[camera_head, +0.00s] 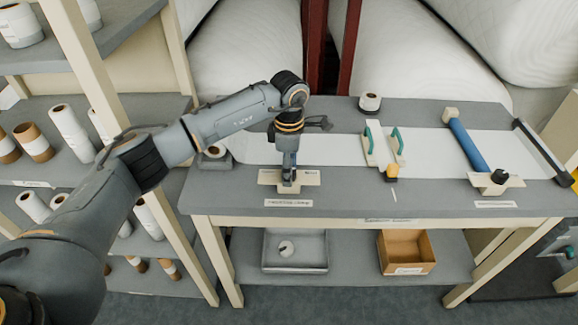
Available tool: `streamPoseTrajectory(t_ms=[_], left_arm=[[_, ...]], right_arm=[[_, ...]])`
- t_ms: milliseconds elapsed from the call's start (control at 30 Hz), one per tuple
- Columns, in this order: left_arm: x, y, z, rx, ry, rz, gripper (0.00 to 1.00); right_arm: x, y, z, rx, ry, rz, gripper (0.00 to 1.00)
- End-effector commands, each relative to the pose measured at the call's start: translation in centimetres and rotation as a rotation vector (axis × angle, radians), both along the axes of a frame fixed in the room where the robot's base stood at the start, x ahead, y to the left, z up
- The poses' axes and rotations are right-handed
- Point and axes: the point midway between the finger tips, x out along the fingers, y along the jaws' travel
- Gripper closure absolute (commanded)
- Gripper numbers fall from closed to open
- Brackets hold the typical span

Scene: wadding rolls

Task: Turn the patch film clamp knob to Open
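The patch film clamp is a cream plate (311,180) near the front left of the table, with a small white label (289,203) on the table in front of it. My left gripper (289,178) points straight down onto the middle of this plate. The gripper hides the knob, so I cannot tell how the knob is turned. The fingers look close together at the knob's place, but I cannot tell whether they are shut on it. My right gripper is not in view.
On the grey table (350,203) are two teal-handled tools (370,144), a blue roller (467,146) and a second cream plate with a black knob (499,177). A white roll (369,102) stands at the back. A grey tray (322,252) and an open brown box (425,254) sit below.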

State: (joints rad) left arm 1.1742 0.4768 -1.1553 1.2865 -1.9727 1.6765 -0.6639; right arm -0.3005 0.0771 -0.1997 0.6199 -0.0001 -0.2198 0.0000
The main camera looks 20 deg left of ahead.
Motion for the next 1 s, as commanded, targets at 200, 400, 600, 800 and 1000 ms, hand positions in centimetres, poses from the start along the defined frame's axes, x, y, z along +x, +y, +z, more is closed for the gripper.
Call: streamPoseTrajectory(t_ms=[200, 400, 600, 800, 1000], left_arm=[[0.0, 0.0, 0.0, 0.000, 0.000, 0.000, 0.87], [0.0, 0.0, 0.0, -0.001, 0.000, 0.005, 0.95], [0.0, 0.0, -0.1, -0.001, 0.000, 0.055, 0.95], [0.1, 0.0, -0.1, -0.001, -0.002, 0.177, 0.95], [0.0, -0.1, -0.2, -0.002, -0.002, 0.355, 0.95]], right_arm=[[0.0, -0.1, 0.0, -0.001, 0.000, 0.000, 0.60], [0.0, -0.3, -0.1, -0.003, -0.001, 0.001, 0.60], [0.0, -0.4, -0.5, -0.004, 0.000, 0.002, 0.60], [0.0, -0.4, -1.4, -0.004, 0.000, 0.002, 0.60], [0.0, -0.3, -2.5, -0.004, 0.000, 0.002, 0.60]])
